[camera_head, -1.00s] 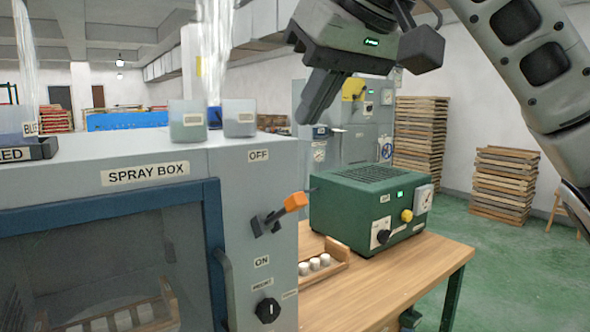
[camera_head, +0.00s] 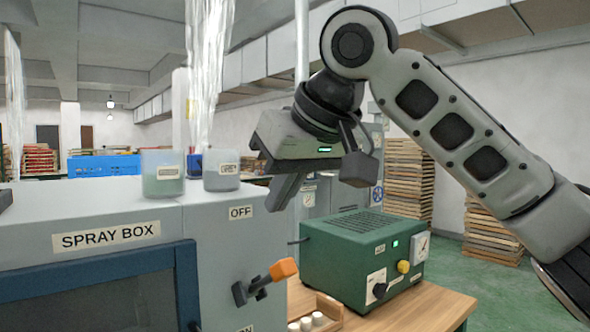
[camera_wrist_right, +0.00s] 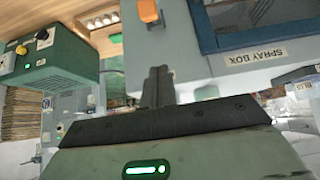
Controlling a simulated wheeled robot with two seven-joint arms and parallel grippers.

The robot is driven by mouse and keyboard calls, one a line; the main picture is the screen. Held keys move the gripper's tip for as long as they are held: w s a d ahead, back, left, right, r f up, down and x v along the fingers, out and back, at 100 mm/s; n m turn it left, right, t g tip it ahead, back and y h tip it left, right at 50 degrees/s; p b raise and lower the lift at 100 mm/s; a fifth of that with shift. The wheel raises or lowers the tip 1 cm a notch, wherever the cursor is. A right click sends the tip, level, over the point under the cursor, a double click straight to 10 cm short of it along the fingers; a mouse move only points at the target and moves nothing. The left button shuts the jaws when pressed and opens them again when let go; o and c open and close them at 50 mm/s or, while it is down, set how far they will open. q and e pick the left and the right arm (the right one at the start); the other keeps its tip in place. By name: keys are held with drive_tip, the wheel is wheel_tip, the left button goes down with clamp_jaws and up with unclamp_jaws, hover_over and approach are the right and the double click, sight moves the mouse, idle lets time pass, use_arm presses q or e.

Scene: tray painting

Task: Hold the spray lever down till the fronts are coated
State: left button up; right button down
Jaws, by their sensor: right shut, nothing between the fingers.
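The grey spray box (camera_head: 215,275) stands at the left in the head view, with its blue-framed window (camera_head: 95,300) cut by the bottom edge. Its lever (camera_head: 283,269) has an orange grip and sticks out to the right below the OFF label (camera_head: 241,212). My right gripper (camera_head: 279,205) is shut and empty above the lever, apart from it, fingers slanting down. In the right wrist view the shut fingers (camera_wrist_right: 157,85) point toward the box face, and the orange grip (camera_wrist_right: 148,11) shows beyond them. The fronts inside the box cannot be made out. My left gripper is not in view.
A green machine (camera_head: 340,265) with a yellow knob stands on the wooden table (camera_head: 430,305), right of the box. A small wooden tray (camera_head: 328,303) with white pieces lies between them. Two cups (camera_head: 162,172) (camera_head: 221,171) sit on the box top.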

sight(282, 260)
drive_tip(key=x, duration=0.3)
drive_tip(key=shift+w+a+f, duration=0.2)
drive_tip(key=shift+w+f, duration=0.05)
drive_tip(key=shift+f, duration=0.05)
drive_tip(key=shift+s+d+f, duration=0.3)
drive_tip(key=shift+s+f, duration=0.05)
drive_tip(key=shift+f, duration=0.15)
drive_tip(key=shift+s+d+f, duration=0.25)
drive_tip(key=shift+s+f, duration=0.05)
drive_tip(key=shift+f, duration=0.25)
drive_tip(key=shift+s+d+f, duration=0.2)
drive_tip(key=shift+s+f, duration=0.1)
drive_tip(key=shift+f, duration=0.15)
drive_tip(key=shift+s, duration=0.1)
drive_tip(key=shift+f+b, duration=0.15)
drive_tip(key=shift+b, duration=0.15)
